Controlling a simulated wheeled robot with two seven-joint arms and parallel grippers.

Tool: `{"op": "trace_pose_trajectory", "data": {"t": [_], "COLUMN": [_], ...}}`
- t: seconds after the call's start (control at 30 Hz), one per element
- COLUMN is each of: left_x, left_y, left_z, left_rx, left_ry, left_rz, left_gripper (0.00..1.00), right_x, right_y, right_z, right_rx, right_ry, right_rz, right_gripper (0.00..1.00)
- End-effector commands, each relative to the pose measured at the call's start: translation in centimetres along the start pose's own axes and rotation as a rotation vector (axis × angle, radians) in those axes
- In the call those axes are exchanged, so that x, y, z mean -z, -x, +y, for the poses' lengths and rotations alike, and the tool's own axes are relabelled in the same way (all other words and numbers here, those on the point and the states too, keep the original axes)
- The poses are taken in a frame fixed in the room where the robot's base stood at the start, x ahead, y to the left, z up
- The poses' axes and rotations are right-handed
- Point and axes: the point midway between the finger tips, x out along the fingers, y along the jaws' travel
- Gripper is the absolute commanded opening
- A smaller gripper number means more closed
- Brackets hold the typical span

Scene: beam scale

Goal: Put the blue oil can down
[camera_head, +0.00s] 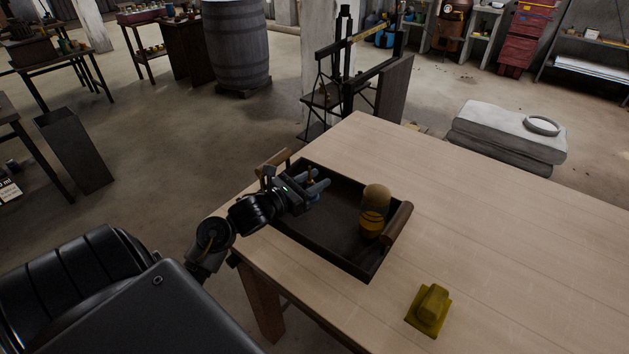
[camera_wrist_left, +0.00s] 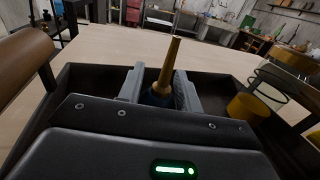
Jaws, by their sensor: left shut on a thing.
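My left gripper (camera_head: 318,188) is over the far left part of a dark tray (camera_head: 373,274) with wooden handles. In the left wrist view it (camera_wrist_left: 160,92) is shut on the blue oil can (camera_wrist_left: 156,98), whose brass spout (camera_wrist_left: 170,62) points up, leaning slightly right. The can's dark blue body is mostly hidden by the fingers and gripper housing. I cannot tell whether the can's base touches the tray floor. My right gripper is not in view.
A yellow-brown jar-like object (camera_head: 374,212) stands in the tray's right part, near its right handle (camera_head: 398,222). A yellow-green block (camera_head: 430,305) lies on the light wooden table (camera_head: 480,215) near the front. The table right of the tray is otherwise largely clear.

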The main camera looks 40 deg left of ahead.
Motion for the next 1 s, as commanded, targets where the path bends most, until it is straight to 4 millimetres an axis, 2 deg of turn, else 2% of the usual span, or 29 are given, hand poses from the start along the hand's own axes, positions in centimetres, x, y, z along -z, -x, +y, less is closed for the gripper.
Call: {"op": "trace_pose_trajectory", "data": {"t": [0.4, 0.43, 0.57, 1.0], "left_x": [0.17, 0.19, 0.19, -0.17], "left_y": [0.0, 0.0, 0.01, 0.0], "left_z": [0.0, -0.01, 0.0, 0.02], "left_rx": [0.0, 0.0, 0.0, -0.001], "left_ry": [0.0, 0.0, 0.0, 0.0], "left_rz": [0.0, 0.0, 0.0, -0.001], "left_gripper": [0.11, 0.39, 0.56, 0.56], "right_x": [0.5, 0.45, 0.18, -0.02], "right_y": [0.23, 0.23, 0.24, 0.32], "right_z": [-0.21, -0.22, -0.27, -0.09], "right_rx": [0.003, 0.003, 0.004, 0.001], "right_ry": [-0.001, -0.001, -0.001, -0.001], "right_rz": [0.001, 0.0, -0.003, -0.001], "right_gripper": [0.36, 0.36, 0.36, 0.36]}}
